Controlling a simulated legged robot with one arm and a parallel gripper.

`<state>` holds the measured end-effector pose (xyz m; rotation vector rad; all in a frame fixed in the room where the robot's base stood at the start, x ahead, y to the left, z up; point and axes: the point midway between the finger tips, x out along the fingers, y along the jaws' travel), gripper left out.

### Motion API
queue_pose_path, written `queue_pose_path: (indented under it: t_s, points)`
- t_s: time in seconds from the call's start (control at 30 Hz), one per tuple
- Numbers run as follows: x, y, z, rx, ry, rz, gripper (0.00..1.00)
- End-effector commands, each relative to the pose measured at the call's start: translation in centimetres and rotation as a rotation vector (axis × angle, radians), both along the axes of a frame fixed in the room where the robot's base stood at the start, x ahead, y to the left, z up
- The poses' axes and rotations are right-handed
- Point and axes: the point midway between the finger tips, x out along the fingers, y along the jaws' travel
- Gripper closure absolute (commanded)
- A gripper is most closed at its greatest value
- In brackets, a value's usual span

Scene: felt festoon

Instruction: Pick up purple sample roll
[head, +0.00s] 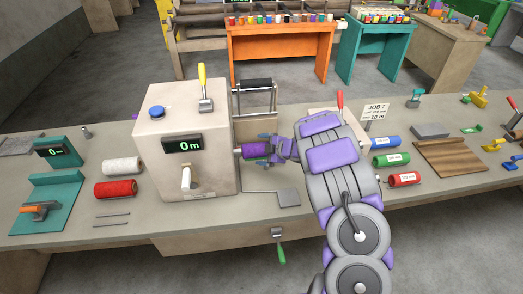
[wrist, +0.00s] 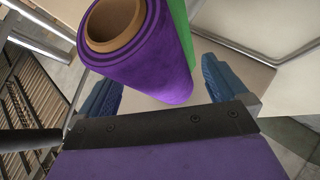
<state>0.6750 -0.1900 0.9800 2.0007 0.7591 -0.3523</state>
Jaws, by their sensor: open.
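The purple sample roll (head: 255,150) is at the right side of the beige measuring machine (head: 180,150), lying sideways with one end toward the machine. In the wrist view the purple roll (wrist: 150,60) shows a brown tube core at its open end. My gripper (head: 267,150) is open at the roll's right end, its blue fingers spread to either side. In the wrist view my gripper (wrist: 158,85) has one finger left and one right of the roll, with gaps visible. Whether the fingers overlap the roll in depth is hard to tell.
A green strip (wrist: 179,30) runs beside the roll. A metal frame (head: 255,97) stands behind it and a grey plate (head: 287,196) lies in front. White (head: 123,166) and red (head: 115,189) rolls lie left of the machine. Blue, green and red rolls (head: 390,159) lie right of my arm.

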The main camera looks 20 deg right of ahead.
Motion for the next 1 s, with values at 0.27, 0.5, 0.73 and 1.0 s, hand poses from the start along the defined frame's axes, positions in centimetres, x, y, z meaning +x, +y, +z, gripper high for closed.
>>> queue_pose_path:
  t_s: [0.27,0.5,0.73,1.0]
  points:
    - [-0.08,-0.73,-0.17,0.007,0.001,-0.001,0.17]
    - [-0.06,-0.66,-0.14,0.007,0.001,-0.001,0.40]
    - [0.01,-0.33,-0.04,0.003,0.001,-0.001,0.62]
    - [0.00,-0.40,-0.05,0.006,0.000,0.001,0.72]
